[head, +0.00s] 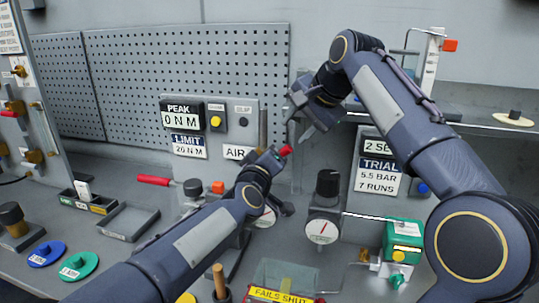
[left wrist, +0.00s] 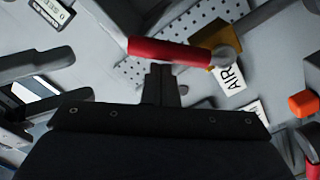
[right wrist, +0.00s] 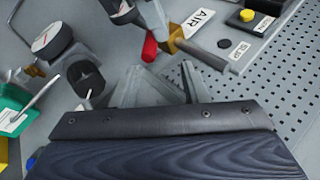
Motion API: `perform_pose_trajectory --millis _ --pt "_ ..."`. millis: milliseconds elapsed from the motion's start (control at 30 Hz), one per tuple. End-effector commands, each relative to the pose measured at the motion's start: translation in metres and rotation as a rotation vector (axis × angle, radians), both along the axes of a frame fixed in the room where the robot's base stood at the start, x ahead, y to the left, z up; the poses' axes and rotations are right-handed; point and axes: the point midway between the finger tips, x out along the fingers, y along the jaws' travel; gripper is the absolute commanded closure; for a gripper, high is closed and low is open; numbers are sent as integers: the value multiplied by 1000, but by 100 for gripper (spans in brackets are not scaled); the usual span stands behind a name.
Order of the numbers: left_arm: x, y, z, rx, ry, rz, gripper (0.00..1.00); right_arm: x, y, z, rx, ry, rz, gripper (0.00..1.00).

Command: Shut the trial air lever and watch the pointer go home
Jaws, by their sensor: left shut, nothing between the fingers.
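The red-handled air lever (head: 285,151) is beside the AIR label (head: 236,152), mostly hidden by my left gripper (head: 275,157). In the left wrist view, its red handle (left wrist: 168,52) lies across the picture, joined to a brass block. The left fingertips (left wrist: 162,70) are shut and empty just below the handle; contact cannot be told. The right wrist view also shows the red handle (right wrist: 149,47). My right gripper (head: 306,112) is up and to the right of the lever, its fingers (right wrist: 160,75) spread and empty. A round white gauge (head: 321,231) has a red pointer, near upright.
A second gauge (head: 263,217) is partly behind my left arm. A green block (head: 402,240) stands at the right. Another red-handled piece (head: 153,180), grey trays (head: 130,222) and green and blue tags lie at the left. A perforated panel (head: 190,70) backs the bench.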

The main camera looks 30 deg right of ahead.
Motion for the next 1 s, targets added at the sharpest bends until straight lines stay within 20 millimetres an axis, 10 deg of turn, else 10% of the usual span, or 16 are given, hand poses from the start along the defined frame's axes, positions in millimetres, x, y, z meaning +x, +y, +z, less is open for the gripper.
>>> perform_pose_trajectory --millis 267,567,767,1000 --pt "1 1 2 -3 -2 2 100 -23 9 7 -10 -21 65 59" --pt "1 1 2 -4 -3 4 100 -100 78 -26 -111 -173 413 59" --pt "1 1 2 -4 -3 4 100 -155 136 -74 -224 -288 635 59" --pt "1 1 3 -4 -3 4 100 -194 184 -185 -334 -221 843 59"
